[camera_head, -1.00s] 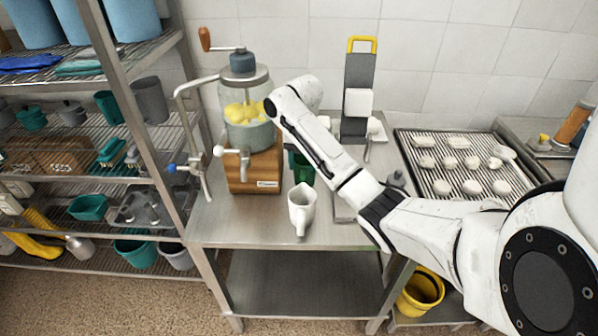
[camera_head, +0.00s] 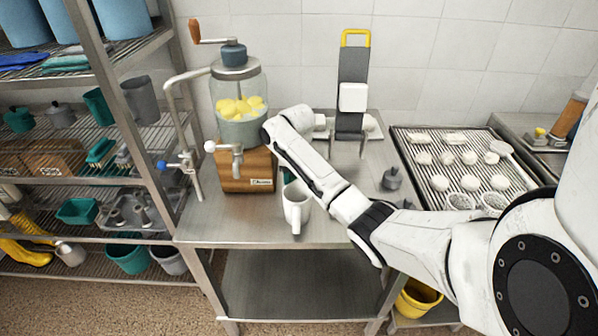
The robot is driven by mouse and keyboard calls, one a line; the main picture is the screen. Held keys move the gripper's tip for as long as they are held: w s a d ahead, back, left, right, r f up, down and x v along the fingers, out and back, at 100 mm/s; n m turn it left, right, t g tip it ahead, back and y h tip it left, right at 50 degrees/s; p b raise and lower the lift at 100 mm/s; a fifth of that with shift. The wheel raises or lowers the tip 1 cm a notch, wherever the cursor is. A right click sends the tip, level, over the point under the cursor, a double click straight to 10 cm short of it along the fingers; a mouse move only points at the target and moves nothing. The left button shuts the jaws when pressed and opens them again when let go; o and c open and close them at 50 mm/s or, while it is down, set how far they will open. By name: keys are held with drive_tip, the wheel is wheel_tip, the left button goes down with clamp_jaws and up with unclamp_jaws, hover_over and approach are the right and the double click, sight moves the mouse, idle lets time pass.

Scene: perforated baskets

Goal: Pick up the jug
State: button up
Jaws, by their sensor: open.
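The jug (camera_head: 297,204) is white and stands upright on the steel table (camera_head: 235,228), near its front edge. Its handle points toward me. My arm reaches in from the right, and its forearm passes just above and right of the jug in the picture, covering a little of its right side. The far end of my arm is in front of the juice dispenser's right side. My gripper is not visible; the arm links hide it. Nothing is seen touching the jug.
A dispenser (camera_head: 240,128) with yellow fruit on a wooden base (camera_head: 240,172) stands left of the jug. A green cup (camera_head: 288,174) behind the jug is mostly hidden. A grey slicer-like stand (camera_head: 352,75) is behind. A ribbed tray (camera_head: 425,182) with white pieces lies right. Shelving (camera_head: 150,190) stands left.

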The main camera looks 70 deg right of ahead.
drive_tip(key=shift+f, duration=0.1)
clamp_jaws()
idle(0.4)
